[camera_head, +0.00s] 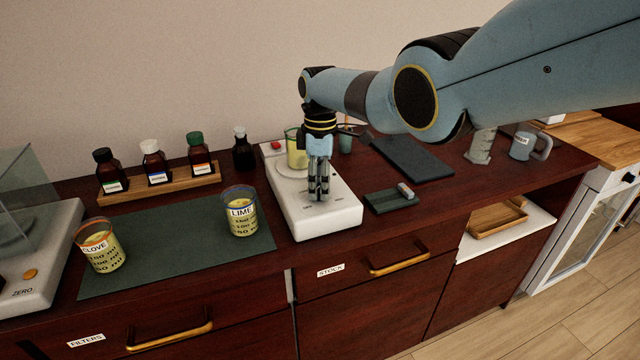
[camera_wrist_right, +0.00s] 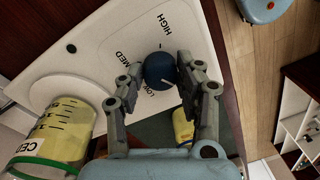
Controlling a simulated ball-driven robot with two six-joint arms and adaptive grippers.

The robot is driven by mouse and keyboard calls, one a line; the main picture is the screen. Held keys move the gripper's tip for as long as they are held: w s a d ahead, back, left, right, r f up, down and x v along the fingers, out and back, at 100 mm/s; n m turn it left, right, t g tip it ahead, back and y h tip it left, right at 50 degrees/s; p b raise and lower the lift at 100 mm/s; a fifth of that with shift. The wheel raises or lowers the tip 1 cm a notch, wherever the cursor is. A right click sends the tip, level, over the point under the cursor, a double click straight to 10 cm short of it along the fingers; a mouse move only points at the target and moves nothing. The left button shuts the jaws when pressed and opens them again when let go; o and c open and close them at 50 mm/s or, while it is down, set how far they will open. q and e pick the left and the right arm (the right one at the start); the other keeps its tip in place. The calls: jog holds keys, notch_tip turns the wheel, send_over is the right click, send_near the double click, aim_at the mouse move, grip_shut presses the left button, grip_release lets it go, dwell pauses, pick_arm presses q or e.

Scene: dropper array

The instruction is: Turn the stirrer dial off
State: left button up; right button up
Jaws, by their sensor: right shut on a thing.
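The stirrer (camera_head: 335,215) is a white unit on the counter with a beaker of yellow liquid (camera_head: 297,150) on its plate. In the right wrist view, its round dark blue dial (camera_wrist_right: 159,69) sits among the printed words HIGH, MED and LOW. A small pale mark shows at the dial's lower edge, on the side near LOW. My right gripper (camera_head: 318,195) points down over the stirrer's front and hides the dial in the head view. Its fingers (camera_wrist_right: 160,76) are closed around the dial in the wrist view. My left gripper is not in view.
Beakers labelled CLOVE (camera_head: 102,252) and LIME (camera_head: 240,218) stand on a green mat (camera_head: 180,262) to the left. Bottles stand on a wooden rack (camera_head: 160,184) behind it. A small dark green tray (camera_head: 385,203) and a dark slab (camera_head: 412,158) lie to the right.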

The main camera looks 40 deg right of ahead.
jog(key=o, duration=1.1)
jog(key=shift+o, duration=0.2)
notch_tip(320, 180, up, 12)
jog(key=shift+w+d, duration=0.25)
jog(key=shift+w, duration=0.1)
